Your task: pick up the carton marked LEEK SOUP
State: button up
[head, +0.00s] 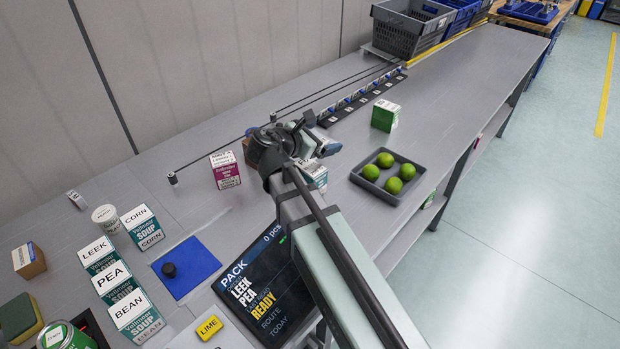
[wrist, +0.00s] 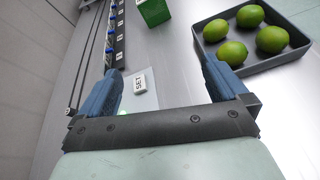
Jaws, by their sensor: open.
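The LEEK soup carton (head: 98,256) stands on the grey bench at the left in the head view, white on top with a teal side. It is behind the PEA carton (head: 115,283) and left of the CORN carton (head: 142,227). My gripper (head: 326,146) is over the middle of the bench, far to the right of the LEEK carton. In the wrist view my gripper (wrist: 163,72) has its blue fingers wide apart, with nothing held. The LEEK carton is outside the wrist view.
A BEAN carton (head: 136,314), a white tub (head: 106,217) and a blue mat with a black knob (head: 187,267) are near the LEEK carton. A tray (head: 365,184) of limes and a green carton (head: 385,115) stand right of my arm. My arm partly hides another carton (head: 314,172).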

aim_at(314, 166)
jog(key=s+a+f+n, duration=0.2)
jog(key=s+a, duration=0.9)
jog(key=s, duration=0.2)
jog(key=shift+g, duration=0.5)
jog(key=x, duration=0.8)
jog(key=shift+w+f, duration=0.1)
jog(key=shift+w, duration=0.3)
jog(key=shift+x, duration=2.65)
jog(key=shift+r, duration=0.25)
jog(key=shift+c, duration=0.3)
jog(key=c, duration=0.8)
